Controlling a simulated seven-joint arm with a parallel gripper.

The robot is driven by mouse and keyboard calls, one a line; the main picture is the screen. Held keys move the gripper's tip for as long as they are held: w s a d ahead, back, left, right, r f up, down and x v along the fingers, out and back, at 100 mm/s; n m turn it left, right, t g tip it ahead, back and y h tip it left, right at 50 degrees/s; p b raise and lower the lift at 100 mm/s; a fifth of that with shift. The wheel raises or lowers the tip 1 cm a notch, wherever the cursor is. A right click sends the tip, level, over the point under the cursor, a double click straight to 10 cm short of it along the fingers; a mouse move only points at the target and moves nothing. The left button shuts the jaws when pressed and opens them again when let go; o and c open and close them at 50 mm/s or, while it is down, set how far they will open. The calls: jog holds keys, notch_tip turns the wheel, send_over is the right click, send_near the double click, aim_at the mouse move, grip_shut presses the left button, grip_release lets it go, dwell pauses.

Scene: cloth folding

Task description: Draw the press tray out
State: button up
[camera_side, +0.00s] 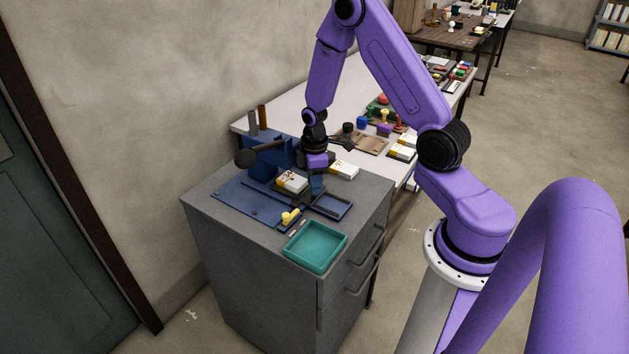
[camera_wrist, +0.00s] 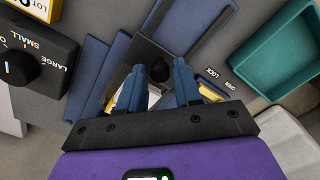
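In the side view my gripper (camera_side: 317,188) is low over the right part of the blue press base (camera_side: 233,197) and hides the knob. The blue press body (camera_side: 270,160) stands behind. A yellow lever (camera_side: 290,216) sits at the base's front edge.
A teal open tray (camera_side: 316,246) stands at the cabinet's front corner. White and yellow boxes (camera_side: 291,182) lie close to my gripper. A black dial box marked SMALL and LARGE (camera_wrist: 35,62) is at the wrist view's left. LOCK and OPEN labels (camera_wrist: 222,80) are at right.

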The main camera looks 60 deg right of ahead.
grip_shut()
jog(key=s, duration=0.9)
jog(key=shift+s, duration=0.35)
grip_release()
jog(key=shift+w, duration=0.1)
jog(key=shift+r, duration=0.1)
notch_tip(320, 180, up, 17)
jog(key=shift+r, duration=0.15)
dwell(0.5)
